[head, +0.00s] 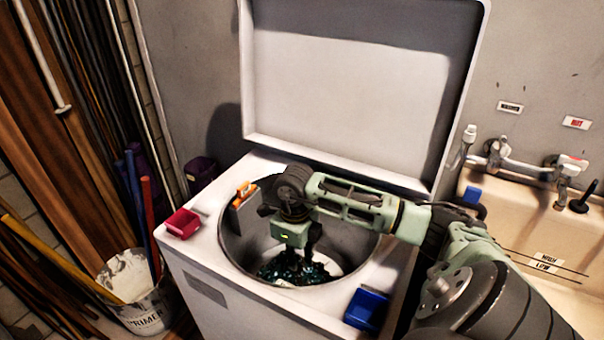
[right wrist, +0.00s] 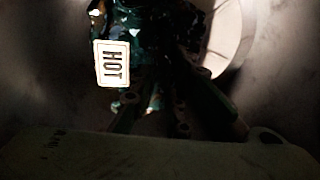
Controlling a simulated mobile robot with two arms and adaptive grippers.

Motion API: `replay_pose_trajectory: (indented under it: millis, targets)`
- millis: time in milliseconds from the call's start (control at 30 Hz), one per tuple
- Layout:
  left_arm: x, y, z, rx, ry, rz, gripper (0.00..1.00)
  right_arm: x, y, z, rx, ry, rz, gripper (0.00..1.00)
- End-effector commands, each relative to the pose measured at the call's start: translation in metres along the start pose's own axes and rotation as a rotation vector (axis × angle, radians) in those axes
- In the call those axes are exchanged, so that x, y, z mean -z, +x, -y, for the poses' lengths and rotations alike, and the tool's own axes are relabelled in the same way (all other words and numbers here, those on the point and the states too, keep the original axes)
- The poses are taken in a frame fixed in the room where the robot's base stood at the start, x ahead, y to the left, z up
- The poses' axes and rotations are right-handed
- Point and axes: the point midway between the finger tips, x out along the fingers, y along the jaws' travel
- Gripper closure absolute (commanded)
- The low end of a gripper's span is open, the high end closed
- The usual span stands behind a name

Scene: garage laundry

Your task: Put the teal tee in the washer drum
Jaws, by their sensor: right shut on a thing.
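The washer (head: 195,285) is a white top-loader with its lid up, and the round drum (head: 348,240) is open. My right gripper (head: 297,262) reaches down inside the drum, shut on the teal tee (head: 312,273). The tee is a dark, shiny teal bundle low in the drum. It also shows in the right wrist view (right wrist: 135,25), dark and partly hidden by the fingers, beside a white label reading HOT (right wrist: 112,63). I cannot tell whether the tee touches the drum bottom. My left gripper is not in view.
A red tray (head: 183,223), an orange-handled item (head: 245,190) and a blue tray (head: 367,308) sit around the drum opening. The raised lid (head: 350,95) stands behind. A sink (head: 530,225) is at right, a bucket with poles (head: 143,315) at left.

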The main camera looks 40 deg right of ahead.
Motion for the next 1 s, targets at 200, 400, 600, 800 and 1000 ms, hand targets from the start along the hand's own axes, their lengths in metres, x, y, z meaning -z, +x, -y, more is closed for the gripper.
replay_pose_trajectory:
  millis: [200,400,600,800,1000]
  targets:
    - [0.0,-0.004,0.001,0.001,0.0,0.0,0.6,0.001,0.04,-0.002,-0.004,-0.001,-0.003,1.0]
    - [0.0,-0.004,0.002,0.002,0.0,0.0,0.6,0.0,0.055,-0.001,-0.003,0.0,-0.001,1.0]
    - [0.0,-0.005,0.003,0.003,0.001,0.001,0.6,0.001,0.083,-0.002,-0.003,0.001,-0.003,1.0]
    - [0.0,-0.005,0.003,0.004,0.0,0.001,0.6,0.0,0.088,-0.001,-0.001,-0.002,0.0,1.0]
    - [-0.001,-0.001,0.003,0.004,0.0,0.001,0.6,0.0,0.092,-0.001,-0.001,-0.001,0.0,1.0]
